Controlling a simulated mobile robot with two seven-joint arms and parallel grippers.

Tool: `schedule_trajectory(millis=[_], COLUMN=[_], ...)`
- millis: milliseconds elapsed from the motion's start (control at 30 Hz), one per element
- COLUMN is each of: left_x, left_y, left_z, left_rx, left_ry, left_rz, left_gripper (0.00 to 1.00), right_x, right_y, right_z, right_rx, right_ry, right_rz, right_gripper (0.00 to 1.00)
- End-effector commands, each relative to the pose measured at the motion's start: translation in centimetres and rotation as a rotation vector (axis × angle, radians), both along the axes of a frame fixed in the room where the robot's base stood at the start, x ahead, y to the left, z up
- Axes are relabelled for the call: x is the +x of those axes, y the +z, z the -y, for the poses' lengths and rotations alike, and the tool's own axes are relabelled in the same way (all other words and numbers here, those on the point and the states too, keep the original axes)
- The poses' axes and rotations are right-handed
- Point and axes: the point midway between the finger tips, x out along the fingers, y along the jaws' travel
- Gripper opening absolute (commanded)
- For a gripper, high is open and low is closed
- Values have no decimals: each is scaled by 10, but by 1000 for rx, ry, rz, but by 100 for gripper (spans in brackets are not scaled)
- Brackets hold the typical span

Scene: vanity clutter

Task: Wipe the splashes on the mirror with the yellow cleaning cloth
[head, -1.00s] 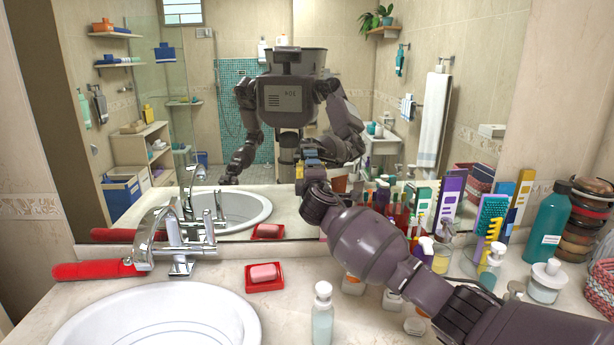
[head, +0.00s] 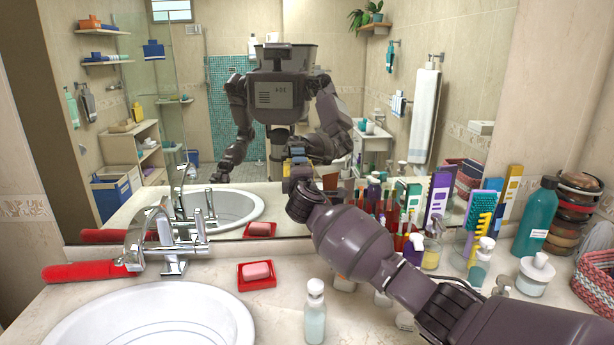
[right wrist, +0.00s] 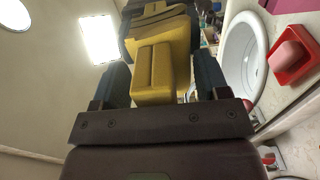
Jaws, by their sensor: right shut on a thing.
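The mirror (head: 215,40) stands upright behind the counter and reflects the room and my body. I cannot make out splashes on it. My right gripper (head: 297,172) is at the lower middle of the mirror, right of the faucet. It is shut on the yellow cleaning cloth (right wrist: 153,72), a folded block between the fingers in the right wrist view. The cloth's far end is at or very close to the mirror, where its reflection meets it; I cannot tell if it touches. My left gripper itself is out of view; only the left arm's reflection shows.
A chrome faucet (head: 165,235), white sink (head: 75,325) and red soap dish (head: 257,284) are at left. Bottles, brushes and a teal bottle (head: 538,217) crowd the right, beside and under my right arm.

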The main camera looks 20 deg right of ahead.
Motion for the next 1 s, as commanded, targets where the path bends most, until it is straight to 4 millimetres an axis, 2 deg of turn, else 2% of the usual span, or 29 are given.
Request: schedule_trajectory(millis=[267, 700, 1000], left_x=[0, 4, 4], left_y=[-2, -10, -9], left_z=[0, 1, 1], left_rx=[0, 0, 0], left_ry=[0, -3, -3], left_rz=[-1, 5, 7], left_gripper=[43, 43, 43], right_x=[3, 13, 14], right_y=[0, 0, 1], right_z=[-8, -36, -37], right_rx=[-1, -1, -1], right_ry=[-1, 0, 0], right_rz=[1, 1, 1], right_gripper=[49, 49, 49])
